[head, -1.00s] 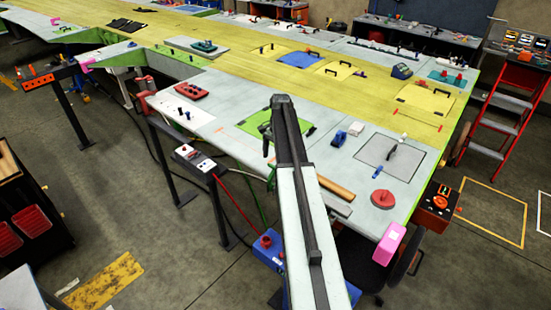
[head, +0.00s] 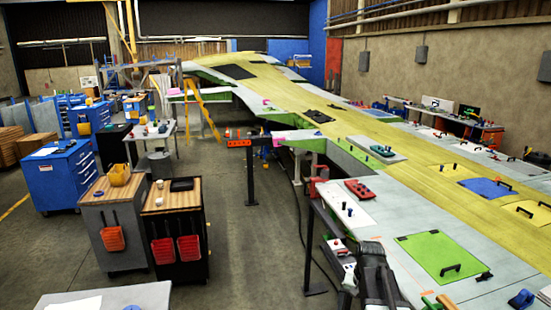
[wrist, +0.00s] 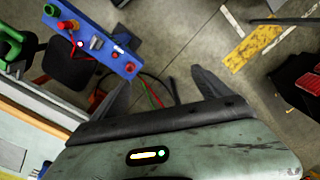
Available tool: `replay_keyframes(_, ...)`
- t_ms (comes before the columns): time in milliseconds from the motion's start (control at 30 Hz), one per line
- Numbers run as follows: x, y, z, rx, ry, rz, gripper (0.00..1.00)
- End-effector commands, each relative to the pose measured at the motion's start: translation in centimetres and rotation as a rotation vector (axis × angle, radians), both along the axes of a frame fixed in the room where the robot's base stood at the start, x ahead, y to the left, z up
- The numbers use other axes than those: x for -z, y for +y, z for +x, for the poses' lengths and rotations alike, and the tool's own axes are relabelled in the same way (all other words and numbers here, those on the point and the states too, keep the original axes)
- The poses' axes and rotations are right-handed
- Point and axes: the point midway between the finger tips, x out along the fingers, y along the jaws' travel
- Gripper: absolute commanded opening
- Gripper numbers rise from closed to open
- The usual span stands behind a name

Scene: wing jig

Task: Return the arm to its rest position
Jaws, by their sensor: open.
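My arm (head: 374,275) shows at the bottom of the head view, right of the middle, in front of the near edge of the wing jig (head: 470,215). Its dark upper end stands beside a small white control box on a post. In the wrist view my gripper (wrist: 163,92) has its two dark fingers spread wide, with nothing between them but concrete floor and thin red and green cables. The fingertips point down toward the floor.
The wrist view shows a blue panel with knobs (wrist: 95,40) and a black seat (wrist: 75,68) at the upper left. The head view shows wooden-topped cabinets (head: 175,235) and a blue tool cabinet (head: 62,178) at left. Open floor (head: 245,245) lies between cabinets and jig.

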Motion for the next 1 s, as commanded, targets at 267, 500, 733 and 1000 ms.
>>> replay_keyframes(267, 1.7, 10.5, -6.0, -0.431, -0.047, -0.041, 0.87)
replay_keyframes(500, 9.1, 10.1, -6.2, -0.417, -0.025, -0.036, 0.87)
replay_keyframes(733, 18.5, 10.1, -7.1, -0.415, 0.001, -0.03, 0.87)
replay_keyframes(1000, 24.0, 10.1, -7.8, -0.416, 0.023, -0.025, 0.87)
